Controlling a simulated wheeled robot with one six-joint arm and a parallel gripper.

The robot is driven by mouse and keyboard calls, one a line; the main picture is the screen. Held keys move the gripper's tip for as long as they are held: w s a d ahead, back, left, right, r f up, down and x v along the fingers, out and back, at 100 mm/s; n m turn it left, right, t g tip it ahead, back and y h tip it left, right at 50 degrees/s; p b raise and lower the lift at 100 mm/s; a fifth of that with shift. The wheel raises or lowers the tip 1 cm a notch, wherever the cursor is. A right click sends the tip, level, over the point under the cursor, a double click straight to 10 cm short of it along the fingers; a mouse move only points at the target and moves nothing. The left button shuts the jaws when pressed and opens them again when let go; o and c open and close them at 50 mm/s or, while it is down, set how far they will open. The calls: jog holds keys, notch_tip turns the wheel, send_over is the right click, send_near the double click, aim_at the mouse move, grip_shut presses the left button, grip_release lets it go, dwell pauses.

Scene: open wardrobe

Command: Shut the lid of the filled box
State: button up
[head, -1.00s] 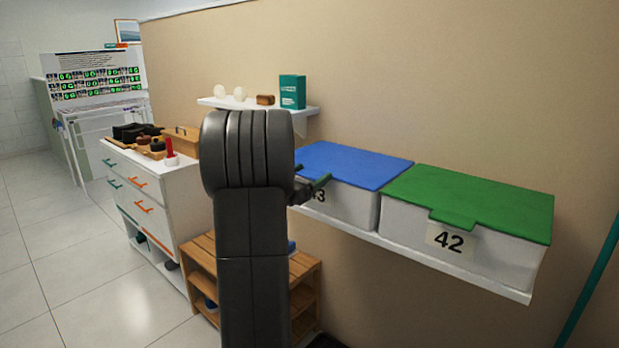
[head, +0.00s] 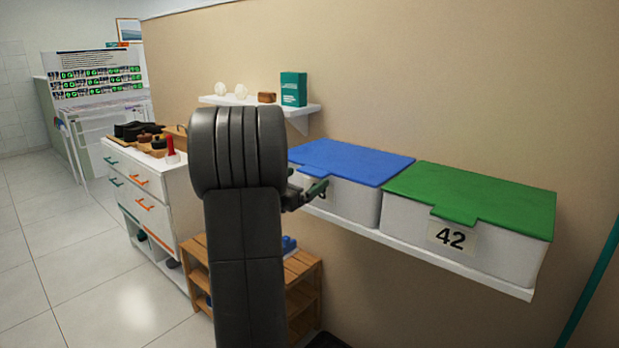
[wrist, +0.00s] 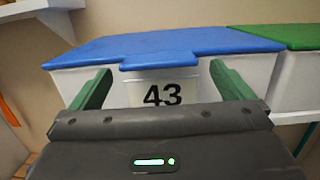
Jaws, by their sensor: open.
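A white box (head: 350,203) with a blue lid (head: 352,162) stands on a wall shelf. The wrist view shows its label 43 (wrist: 163,94) and the lid's front tab (wrist: 158,60). The blue lid lies flat across the box top and looks closed. Beside it on the right is a white box labelled 42 (head: 452,237) with a green lid (head: 470,193), also lying flat. What is inside either box is hidden. My gripper (head: 317,190) is open and empty in front of box 43. In the wrist view its green fingers (wrist: 160,70) frame the tab and label.
A small shelf (head: 262,104) holds a teal carton (head: 293,89) and small items. A white drawer cabinet (head: 150,190) and a wooden rack (head: 303,275) stand at the left and below. A teal pole (head: 590,280) is at the right edge. The tiled floor at left is clear.

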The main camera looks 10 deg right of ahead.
aim_at(308, 174)
jog(key=v, duration=1)
jog(key=shift+s+a, duration=0.2)
jog(key=shift+f, duration=0.1)
jog(key=x, duration=1.4)
jog(key=shift+r, duration=0.2)
jog(key=shift+r+p, duration=0.35)
jog(key=shift+p, duration=0.2)
jog(key=shift+f, duration=0.15)
